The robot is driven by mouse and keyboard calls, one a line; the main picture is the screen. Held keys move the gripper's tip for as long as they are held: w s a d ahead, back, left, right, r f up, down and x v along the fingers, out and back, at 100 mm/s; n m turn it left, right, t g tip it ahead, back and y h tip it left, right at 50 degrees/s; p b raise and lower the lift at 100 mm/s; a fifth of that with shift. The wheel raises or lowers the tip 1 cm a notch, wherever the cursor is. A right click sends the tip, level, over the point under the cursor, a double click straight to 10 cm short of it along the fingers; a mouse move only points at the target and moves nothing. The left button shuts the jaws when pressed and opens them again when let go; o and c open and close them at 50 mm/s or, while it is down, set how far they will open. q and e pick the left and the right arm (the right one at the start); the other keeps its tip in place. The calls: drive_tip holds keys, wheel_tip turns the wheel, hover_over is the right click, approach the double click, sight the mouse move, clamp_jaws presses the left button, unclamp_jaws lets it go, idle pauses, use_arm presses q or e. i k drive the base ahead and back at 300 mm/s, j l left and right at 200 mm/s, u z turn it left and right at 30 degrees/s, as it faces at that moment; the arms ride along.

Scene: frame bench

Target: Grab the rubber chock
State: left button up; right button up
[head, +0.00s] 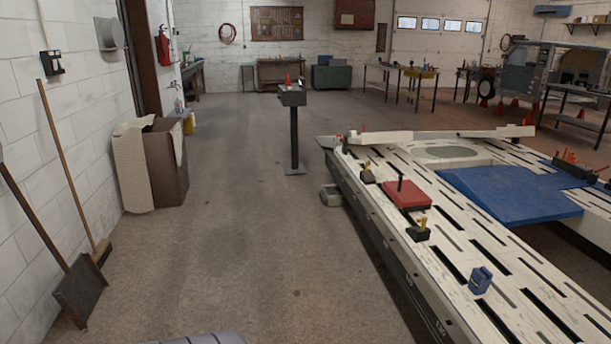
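I cannot clearly make out which thing is the rubber chock. A dark greyish block (331,196) lies on the floor at the far left corner of the long white slotted bench (447,236), partly beside its edge. It is small and its material is unclear. On the bench are two small black pieces with yellow tops, one nearer (418,234) and one farther (367,177). A red block with a dark post (406,196) and a small blue piece (480,281) also stand there. Neither of my grippers shows in the head view.
A blue ramp-like plate (512,193) covers the bench's right part. A black pedestal (294,138) stands in the open floor. A brown bin (166,165), a broom (101,252) and a shovel (79,290) stand along the left wall. The middle floor is clear.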

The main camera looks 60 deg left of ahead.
sight(367, 177)
drive_tip(key=u, duration=1.65)
drive_tip(key=i+j+u, duration=0.35)
drive_tip(key=i, duration=0.75)
drive_tip(key=i+j+u, duration=0.15)
drive_tip(key=i+u, duration=0.2)
drive_tip(key=i, duration=0.8)
drive_tip(key=i+z, duration=0.15)
drive_tip(key=i, duration=0.6)
drive_tip(key=i+j+z, duration=0.1)
drive_tip(key=i, duration=0.65)
drive_tip(key=i+j+z, duration=0.15)
drive_tip(key=i, duration=0.65)
